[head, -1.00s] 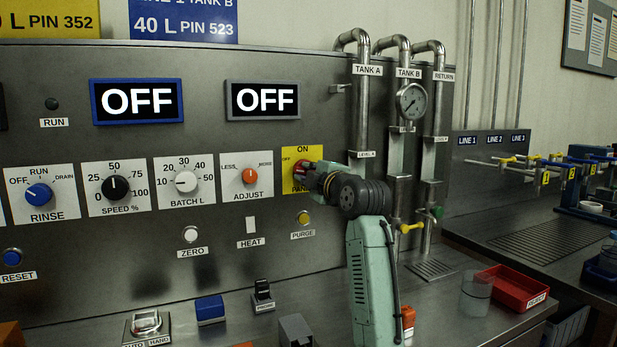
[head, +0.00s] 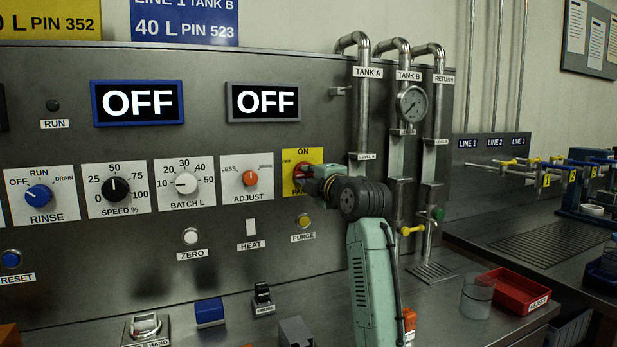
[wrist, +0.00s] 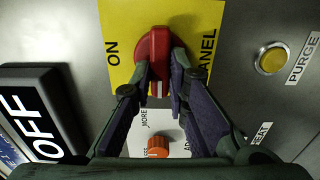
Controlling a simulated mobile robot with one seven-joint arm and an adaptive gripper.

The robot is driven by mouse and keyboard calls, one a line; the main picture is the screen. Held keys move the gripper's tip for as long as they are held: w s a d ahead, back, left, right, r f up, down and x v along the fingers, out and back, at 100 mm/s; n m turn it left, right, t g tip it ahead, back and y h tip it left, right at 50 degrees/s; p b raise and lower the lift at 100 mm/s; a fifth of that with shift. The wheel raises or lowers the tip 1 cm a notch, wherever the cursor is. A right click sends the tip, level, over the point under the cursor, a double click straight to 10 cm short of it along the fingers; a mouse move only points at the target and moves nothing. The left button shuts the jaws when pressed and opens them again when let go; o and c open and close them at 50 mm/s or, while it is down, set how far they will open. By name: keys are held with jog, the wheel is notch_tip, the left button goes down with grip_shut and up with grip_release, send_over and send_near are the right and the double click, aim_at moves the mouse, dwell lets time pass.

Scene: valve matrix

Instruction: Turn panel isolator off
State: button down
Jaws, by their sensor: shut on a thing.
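The panel isolator is a red knob (wrist: 155,58) on a yellow plate (wrist: 119,20) marked ON and PANEL in the wrist view. In the head view its yellow plate (head: 314,155) shows right of the ADJUST dial, with ON at the top and OFF at the left. The knob's white mark points down in the wrist view, toward the ADJUST dial, which is the OFF side. My gripper (wrist: 162,77) is shut on the knob, with one finger on each side. In the head view my gripper (head: 309,176) hides much of the knob.
The orange ADJUST dial (head: 250,178) is just left of the plate. The yellow PURGE button (head: 305,221) is close below my gripper. Pipes with a gauge (head: 411,104) stand to the right. A red reject tray (head: 522,290) lies on the bench.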

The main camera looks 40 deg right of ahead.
jog(key=c, duration=1.6)
grip_release()
jog(key=shift+o, duration=0.2)
jog(key=v, duration=1.2)
jog(key=shift+f, duration=0.1)
